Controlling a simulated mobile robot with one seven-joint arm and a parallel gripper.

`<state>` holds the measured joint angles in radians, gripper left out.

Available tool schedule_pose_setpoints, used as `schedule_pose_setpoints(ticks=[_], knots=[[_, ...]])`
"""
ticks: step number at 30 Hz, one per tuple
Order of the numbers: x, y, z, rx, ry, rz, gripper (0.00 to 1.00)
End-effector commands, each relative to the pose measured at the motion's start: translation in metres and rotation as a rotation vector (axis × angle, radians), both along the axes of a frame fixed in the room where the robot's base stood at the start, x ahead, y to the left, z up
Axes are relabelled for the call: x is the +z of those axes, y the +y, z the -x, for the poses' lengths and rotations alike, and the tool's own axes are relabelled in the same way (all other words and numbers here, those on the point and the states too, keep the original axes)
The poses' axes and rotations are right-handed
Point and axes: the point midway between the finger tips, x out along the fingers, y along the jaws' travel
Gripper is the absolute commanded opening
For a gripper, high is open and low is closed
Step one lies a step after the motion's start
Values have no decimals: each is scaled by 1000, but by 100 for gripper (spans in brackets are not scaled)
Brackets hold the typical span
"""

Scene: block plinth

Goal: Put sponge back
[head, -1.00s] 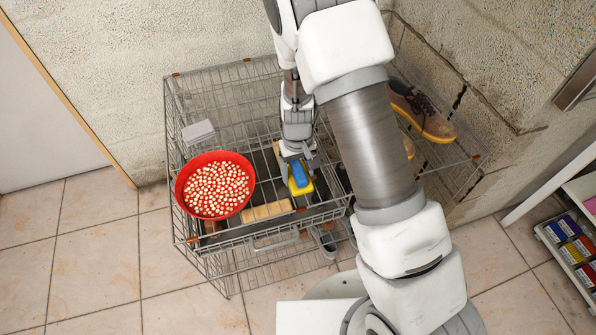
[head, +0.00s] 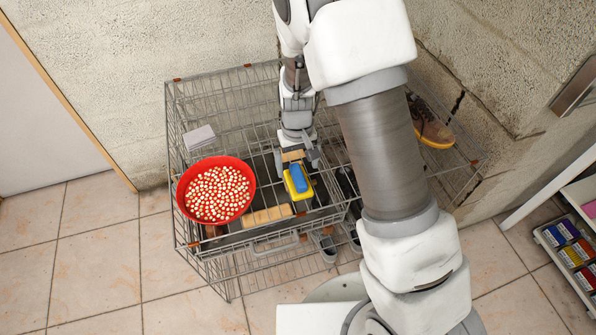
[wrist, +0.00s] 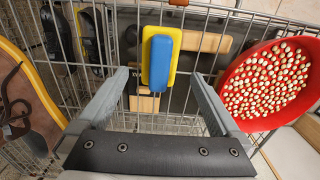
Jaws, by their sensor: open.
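The blue-and-yellow block that I take to be the sponge (head: 298,178) sits at the front of the wire rack, right of the red bowl. In the wrist view the sponge (wrist: 161,62) shows its blue part over a yellow base, just beyond the gap between my fingers. My gripper (head: 297,159) is above and behind it in the head view, its fingers spread. In the wrist view my gripper (wrist: 160,80) is open with nothing held, and the sponge appears clear of both fingers. What lies directly under the sponge is hard to tell.
The wire rack (head: 222,110) has raised wire sides. A red bowl (head: 216,190) of pale round pieces stands at its left. Wooden blocks (head: 267,215) lie close to the sponge. A brown shoe (head: 432,128) is at the right. A pale box (head: 198,137) lies behind the bowl.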

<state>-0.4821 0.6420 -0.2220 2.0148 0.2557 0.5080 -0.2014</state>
Motion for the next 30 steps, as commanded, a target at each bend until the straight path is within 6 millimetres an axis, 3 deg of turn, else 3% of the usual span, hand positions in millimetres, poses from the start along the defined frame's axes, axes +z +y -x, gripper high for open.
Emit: schedule_pose_setpoints(ticks=[1, 7, 20, 25, 30], knots=[[15, 1, 0, 1, -3, -1, 100], [50, 0, 0, -1, -2, -1, 100], [80, -3, 2, -12, -11, -13, 100], [130, -18, 11, -52, -62, -62, 100], [187, -40, 34, -95, -131, -108, 100]])
